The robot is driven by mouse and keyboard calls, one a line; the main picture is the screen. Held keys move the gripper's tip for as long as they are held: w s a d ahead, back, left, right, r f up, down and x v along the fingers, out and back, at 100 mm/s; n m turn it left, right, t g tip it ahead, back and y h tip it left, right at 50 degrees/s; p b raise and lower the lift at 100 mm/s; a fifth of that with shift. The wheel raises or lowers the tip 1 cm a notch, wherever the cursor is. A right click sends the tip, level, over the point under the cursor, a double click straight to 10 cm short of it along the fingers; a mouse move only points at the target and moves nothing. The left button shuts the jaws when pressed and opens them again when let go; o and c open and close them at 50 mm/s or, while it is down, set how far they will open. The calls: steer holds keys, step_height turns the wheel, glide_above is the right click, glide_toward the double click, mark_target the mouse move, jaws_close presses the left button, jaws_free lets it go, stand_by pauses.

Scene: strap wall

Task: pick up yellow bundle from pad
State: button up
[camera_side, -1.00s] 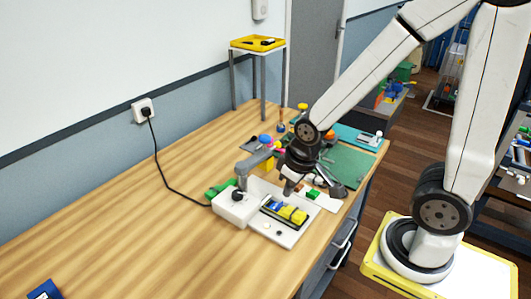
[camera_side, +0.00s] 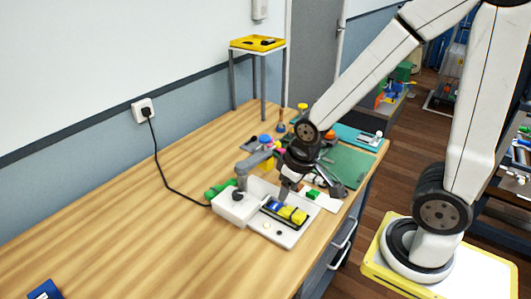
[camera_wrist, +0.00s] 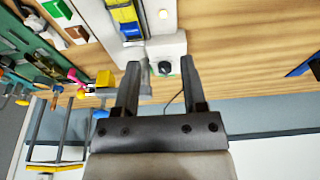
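Yellow bundles (camera_side: 299,216) with dark bands lie at the near right end of a dark slot on the white base plate (camera_side: 290,239). Blue pieces (camera_side: 275,206) lie beside them. In the wrist view the yellow (camera_wrist: 125,15) and blue (camera_wrist: 130,30) pieces show at the top edge, beyond my left fingertip. My gripper (camera_wrist: 160,65) is open and empty, its two fingers apart. In the side view my gripper (camera_side: 287,188) hangs just behind and above the bundles, apart from them as far as I can tell. I cannot tell which surface is the pad.
A white machine box (camera_side: 237,207) with a dark knob and grey arm (camera_side: 255,160) stands left of the bundles. The knob (camera_wrist: 165,68) shows between my fingertips. A white card (camera_side: 325,201) with a green block lies at right. The front left table is mostly clear.

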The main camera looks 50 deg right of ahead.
steer(key=o, duration=0.5)
steer(key=f+n+g+h, duration=0.2)
steer(key=n, duration=0.1)
steer(key=s+f+n+g+h, duration=0.1)
steer(key=f+n+g+h, duration=0.1)
steer(key=f+n, duration=0.1)
steer(key=s+f+n+g+h, duration=0.1)
steer(key=f+n+h, duration=0.1)
steer(key=f+n, duration=0.1)
steer(key=shift+s+a+n+g+h, duration=0.1)
steer(key=shift+a+n+g+h, duration=0.3)
steer(key=shift+n, duration=0.4)
steer(key=n+h, duration=0.1)
steer(key=w+f+n+h, duration=0.1)
steer(key=shift+d+n+h, duration=0.15)
steer(key=shift+n+h, duration=0.15)
steer(key=shift+w+f+n+t+h, duration=0.25)
steer(key=shift+n+t+h, duration=0.1)
steer(key=shift+n+h, duration=0.25)
steer(key=shift+w+f+n+t+h, duration=0.25)
steer(key=shift+n+t+h, duration=0.1)
steer(key=shift+n+h, duration=0.2)
steer(key=shift+w+a+f+n+t+h, duration=0.2)
steer(key=shift+w+n+t+h, duration=0.25)
steer(key=shift+n, duration=0.2)
steer(key=shift+w+a+f+n+t+h, duration=0.2)
steer(key=shift+w+n+t+h, duration=0.1)
steer(key=shift+n+t+h, duration=0.25)
